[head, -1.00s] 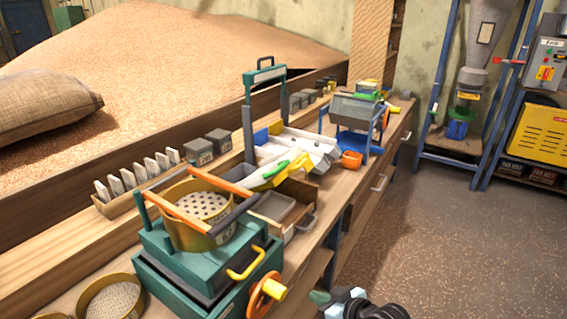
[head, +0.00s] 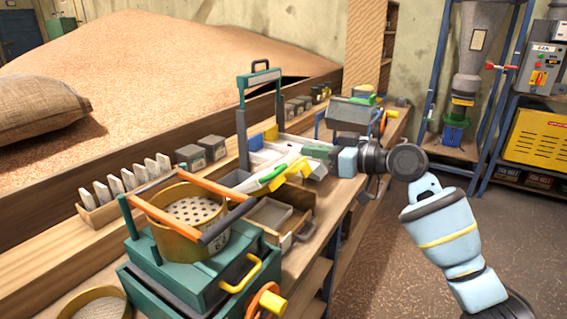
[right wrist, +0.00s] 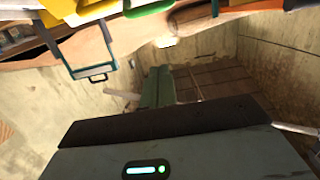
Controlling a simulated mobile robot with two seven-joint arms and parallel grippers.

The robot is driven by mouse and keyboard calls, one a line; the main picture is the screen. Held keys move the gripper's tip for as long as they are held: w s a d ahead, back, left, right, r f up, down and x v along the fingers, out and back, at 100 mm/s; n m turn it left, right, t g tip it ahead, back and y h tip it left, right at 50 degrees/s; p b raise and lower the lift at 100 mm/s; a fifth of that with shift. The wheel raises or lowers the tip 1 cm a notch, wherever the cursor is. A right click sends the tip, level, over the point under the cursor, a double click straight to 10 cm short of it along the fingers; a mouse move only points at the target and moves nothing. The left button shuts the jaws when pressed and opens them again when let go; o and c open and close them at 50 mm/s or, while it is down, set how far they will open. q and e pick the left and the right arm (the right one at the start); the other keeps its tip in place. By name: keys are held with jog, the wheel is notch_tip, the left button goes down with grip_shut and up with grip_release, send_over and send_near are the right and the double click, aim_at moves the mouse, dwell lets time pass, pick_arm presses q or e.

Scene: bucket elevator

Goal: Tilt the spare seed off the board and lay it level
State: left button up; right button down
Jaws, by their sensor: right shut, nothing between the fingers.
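The pale board or tray (head: 233,178) lies on the bench in the head view, with blue and yellow pieces at its back. My left gripper is not in view.
A brass sieve (head: 188,222) under orange bars sits on a green box at the front. An open wooden drawer (head: 272,216) is beside it. A rack of white tags (head: 125,186) and dark blocks line the back. A blue-framed device stands behind my right gripper.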

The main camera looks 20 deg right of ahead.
jog(key=p+x, duration=0.1)
jog(key=x, duration=0.9)
jog(key=shift+a, duration=0.1)
jog(key=shift+s+d+f, duration=0.2)
jog(key=shift+s+f, duration=0.05)
jog(key=shift+f, duration=0.35)
jog(key=shift+s+d+f, duration=0.2)
jog(key=shift+f, duration=0.4)
jog(key=shift+s+d+f, duration=0.2)
jog(key=shift+s+f, duration=0.05)
jog(key=shift+f, duration=0.35)
